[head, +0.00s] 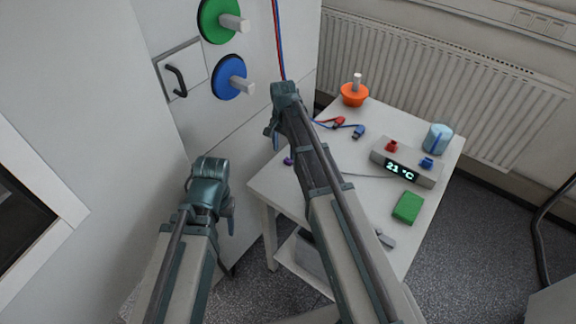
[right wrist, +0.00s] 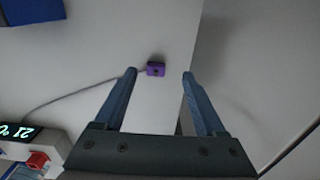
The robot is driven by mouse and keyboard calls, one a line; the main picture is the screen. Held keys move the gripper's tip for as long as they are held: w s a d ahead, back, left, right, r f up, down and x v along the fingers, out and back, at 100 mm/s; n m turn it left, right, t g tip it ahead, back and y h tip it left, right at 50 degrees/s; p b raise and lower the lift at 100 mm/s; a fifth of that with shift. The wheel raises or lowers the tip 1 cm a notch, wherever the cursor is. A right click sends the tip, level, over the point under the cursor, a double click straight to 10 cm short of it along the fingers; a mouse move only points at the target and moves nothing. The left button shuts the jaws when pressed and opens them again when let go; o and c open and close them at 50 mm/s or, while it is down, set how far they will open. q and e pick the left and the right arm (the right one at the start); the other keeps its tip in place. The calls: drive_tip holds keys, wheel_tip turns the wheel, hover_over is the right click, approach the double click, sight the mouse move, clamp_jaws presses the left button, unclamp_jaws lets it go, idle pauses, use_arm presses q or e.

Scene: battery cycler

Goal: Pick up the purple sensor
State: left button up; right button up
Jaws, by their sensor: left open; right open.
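The purple sensor (right wrist: 156,69) is a small box with a thin grey cable, lying on the white table near its edge. In the head view only a small purple bit of it (head: 288,161) shows beside my right arm. My right gripper (right wrist: 160,75) is open and empty; in the right wrist view the sensor appears between its fingertips, nearer the left one. I cannot tell how far above the sensor the fingers are. My left gripper (head: 228,215) is at the lower left in the head view, away from the table top, open.
On the white table (head: 375,217) stand a temperature unit reading 21 °C (head: 405,162), a green block (head: 407,207), a blue-white cylinder (head: 438,138) and an orange knob piece (head: 354,93). Red and blue connectors (head: 358,131) lie behind. A cabinet wall with green and blue discs (head: 230,78) rises at left.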

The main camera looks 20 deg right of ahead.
sight(287, 160)
drive_tip(key=f+b, duration=0.2)
drive_tip(key=d+f+b, duration=0.1)
drive_tip(key=f+b, duration=0.2)
drive_tip(key=shift+w+d+f, duration=0.1)
drive_tip(key=shift+f, duration=0.05)
clamp_jaws()
idle(0.4)
